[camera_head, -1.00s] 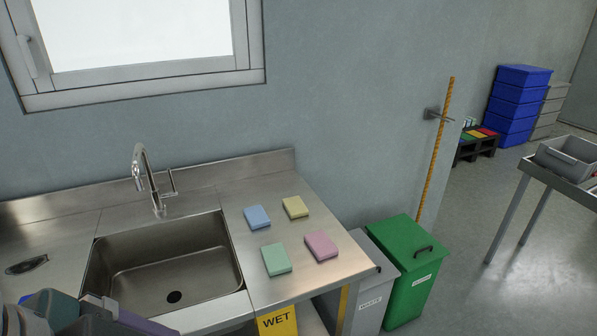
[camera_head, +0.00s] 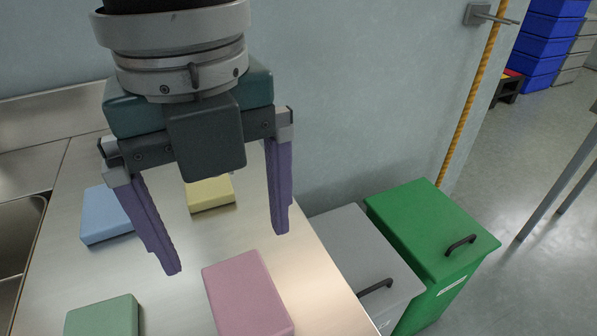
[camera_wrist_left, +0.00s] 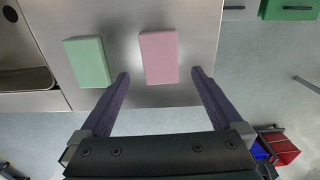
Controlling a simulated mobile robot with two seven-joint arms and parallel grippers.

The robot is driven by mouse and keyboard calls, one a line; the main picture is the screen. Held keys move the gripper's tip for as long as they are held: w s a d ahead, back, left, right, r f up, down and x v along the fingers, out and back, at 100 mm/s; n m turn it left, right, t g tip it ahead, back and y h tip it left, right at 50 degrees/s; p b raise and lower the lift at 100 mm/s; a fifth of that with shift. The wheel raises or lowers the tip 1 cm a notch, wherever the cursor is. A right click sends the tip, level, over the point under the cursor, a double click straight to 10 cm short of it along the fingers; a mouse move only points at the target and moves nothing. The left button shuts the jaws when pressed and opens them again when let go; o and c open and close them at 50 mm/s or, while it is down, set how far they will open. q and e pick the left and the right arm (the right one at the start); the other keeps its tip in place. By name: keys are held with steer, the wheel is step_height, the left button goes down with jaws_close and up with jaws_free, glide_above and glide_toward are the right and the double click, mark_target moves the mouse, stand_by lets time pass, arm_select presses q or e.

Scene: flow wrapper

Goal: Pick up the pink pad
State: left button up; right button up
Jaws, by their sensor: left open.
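The pink pad (camera_head: 246,296) lies flat on the steel counter, near its right edge. My left gripper (camera_head: 228,250) is open and empty above the counter, its two purple fingers spread wide. In the head view its fingertips show above and behind the pink pad in the picture. In the left wrist view the pink pad (camera_wrist_left: 159,57) lies beyond the fingertips (camera_wrist_left: 160,75), roughly between their lines, and nothing is between the fingers. My right gripper is not in view.
A green pad (camera_head: 103,318), a blue pad (camera_head: 104,215) and a yellow pad (camera_head: 211,194) lie on the same counter (camera_head: 165,300). A sink (camera_head: 14,240) is at the left. A grey bin (camera_head: 352,250) and a green bin (camera_head: 428,225) stand beyond the counter's right edge.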

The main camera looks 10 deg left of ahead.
mark_target(243, 295)
arm_select(q)
steer(key=f, duration=0.3)
steer(key=shift+s, duration=0.4)
steer(key=f, duration=0.2)
steer(key=f+b, duration=0.1)
steer(key=f, duration=0.2)
steer(key=shift+d+f, duration=0.2)
steer(key=shift+f, duration=0.1)
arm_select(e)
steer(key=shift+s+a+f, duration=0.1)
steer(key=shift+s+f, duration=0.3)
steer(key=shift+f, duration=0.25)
arm_select(q)
steer(key=shift+c, duration=0.2)
steer(key=shift+w, duration=0.1)
steer(key=c, duration=1.1)
step_height(243, 295, up, 20)
steer(key=p, duration=0.3)
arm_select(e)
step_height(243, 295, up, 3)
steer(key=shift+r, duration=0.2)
